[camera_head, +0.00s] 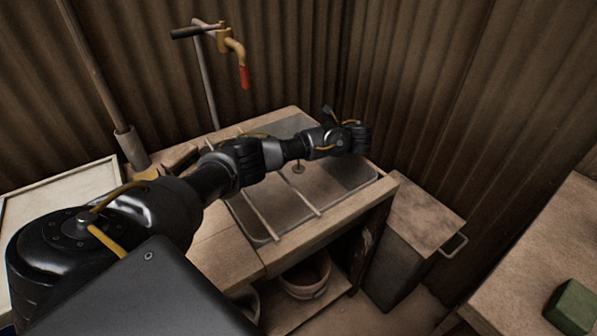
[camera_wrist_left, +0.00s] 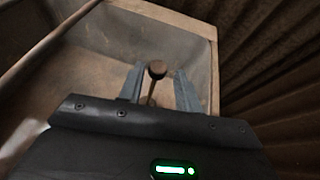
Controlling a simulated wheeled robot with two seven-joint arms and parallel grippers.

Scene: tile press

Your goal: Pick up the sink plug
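The sink plug (camera_head: 298,168) shows in the head view as a small brown knob on a thin stem, inside the metal sink (camera_head: 262,239) below my left arm. In the left wrist view the plug's round dark knob (camera_wrist_left: 157,69) appears between the fingertips of my left gripper (camera_wrist_left: 158,76). The two grey fingers are spread, with a visible gap on each side of the knob. My right gripper is in neither view.
Two thin rails (camera_head: 262,217) cross the sink, which has a wooden rim (camera_head: 325,232). A tap with a red end (camera_head: 245,77) stands behind. A bucket (camera_head: 305,276) sits below. A dark cabinet (camera_head: 397,272) and a table with a green block (camera_head: 572,306) are to the right.

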